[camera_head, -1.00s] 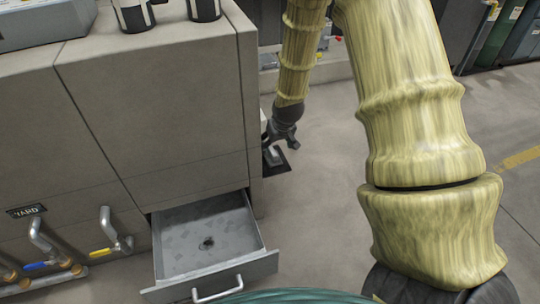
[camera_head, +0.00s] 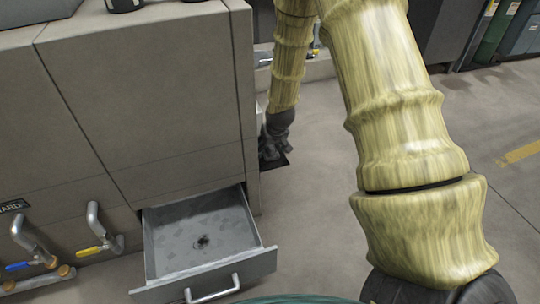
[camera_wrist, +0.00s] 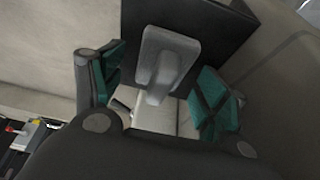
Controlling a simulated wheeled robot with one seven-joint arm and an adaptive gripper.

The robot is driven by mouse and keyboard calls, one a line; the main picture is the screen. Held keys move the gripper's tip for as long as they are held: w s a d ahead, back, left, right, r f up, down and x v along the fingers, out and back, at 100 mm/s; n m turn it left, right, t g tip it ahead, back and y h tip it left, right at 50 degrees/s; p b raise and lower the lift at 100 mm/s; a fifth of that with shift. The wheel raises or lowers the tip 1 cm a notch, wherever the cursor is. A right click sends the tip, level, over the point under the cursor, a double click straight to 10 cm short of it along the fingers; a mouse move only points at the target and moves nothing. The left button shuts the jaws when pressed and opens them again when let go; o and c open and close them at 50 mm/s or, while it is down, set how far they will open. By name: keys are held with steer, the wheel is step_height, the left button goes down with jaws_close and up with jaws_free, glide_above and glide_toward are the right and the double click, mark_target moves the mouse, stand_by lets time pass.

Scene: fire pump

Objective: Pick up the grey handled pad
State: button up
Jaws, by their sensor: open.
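The grey handled pad (camera_wrist: 183,47) shows in the wrist view as a rounded plate with a raised handle pointing toward my gripper. It is in front of a dark flat panel. My gripper (camera_wrist: 157,88) is open, with one teal-padded finger on each side of the handle. The handle appears to be between the fingers, but I cannot tell whether either finger touches it. In the head view my gripper (camera_head: 272,148) is low beside the cabinet corner, over a dark patch (camera_head: 281,162). There it hides most or all of the pad.
A beige cabinet (camera_head: 150,90) stands close left of my gripper. Its drawer (camera_head: 200,235) is pulled open below, with a dark spot inside. Pipes with blue and yellow valve handles (camera_head: 90,251) are at lower left. The floor to the right (camera_head: 460,130) is clear.

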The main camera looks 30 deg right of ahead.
steer(key=shift+w+f, duration=0.1)
steer(key=c, duration=1.1)
step_height(320, 180, up, 10)
steer(key=p, duration=0.5)
steer(key=shift+p, duration=0.3)
steer(key=o, duration=0.4)
steer(key=shift+c, duration=1.4)
steer(key=shift+f, duration=0.1)
steer(key=shift+c, duration=0.2)
